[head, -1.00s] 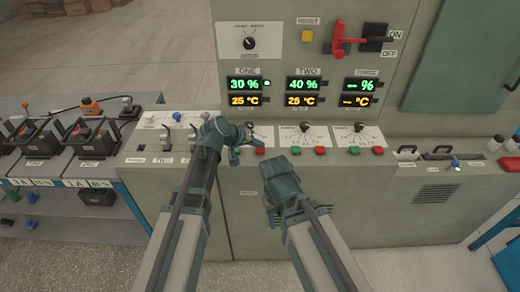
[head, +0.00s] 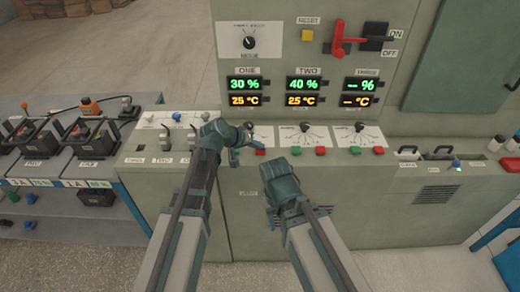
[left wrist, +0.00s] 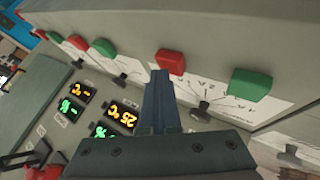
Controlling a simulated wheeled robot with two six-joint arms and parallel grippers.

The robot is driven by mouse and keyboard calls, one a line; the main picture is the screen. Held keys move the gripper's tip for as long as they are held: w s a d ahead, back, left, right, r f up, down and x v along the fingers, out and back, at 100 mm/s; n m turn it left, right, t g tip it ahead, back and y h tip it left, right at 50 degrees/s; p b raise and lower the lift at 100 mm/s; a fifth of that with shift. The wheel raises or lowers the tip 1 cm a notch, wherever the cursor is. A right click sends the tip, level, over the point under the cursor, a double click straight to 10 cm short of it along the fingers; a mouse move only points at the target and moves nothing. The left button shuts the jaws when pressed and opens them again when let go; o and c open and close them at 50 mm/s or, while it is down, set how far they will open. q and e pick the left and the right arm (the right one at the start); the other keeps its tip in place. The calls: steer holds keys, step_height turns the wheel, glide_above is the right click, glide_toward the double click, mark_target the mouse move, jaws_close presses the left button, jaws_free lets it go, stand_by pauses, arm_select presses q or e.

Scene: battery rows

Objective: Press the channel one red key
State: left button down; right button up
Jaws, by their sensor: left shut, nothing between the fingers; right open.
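The channel one red key (head: 260,151) sits on the sloped ledge below the ONE display (head: 244,84). It also shows in the left wrist view (left wrist: 170,62), with the channel one green key (left wrist: 250,84) to its right. My left gripper (head: 246,140) is shut and empty. In the left wrist view its fingertips (left wrist: 160,74) are just beside the red key; I cannot tell whether they touch it. In the head view the gripper hides the green key. My right gripper (head: 272,208) is open and empty, low in front of the cabinet.
Channel two's green key (head: 296,151) and red key (head: 320,152) and channel three's keys lie to the right. Small levers (head: 177,143) stand left of my left gripper. A red main switch (head: 341,40) is higher up. Battery units (head: 94,138) stand on the left bench.

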mark_target(258, 152)
arm_select(q)
steer(key=shift+r, duration=0.1)
steer(key=shift+r+p, duration=0.75)
steer(key=shift+p, duration=0.05)
steer(key=shift+r, duration=0.1)
step_height(258, 152, up, 5)
steer(key=p, duration=0.5)
stand_by(0.5)
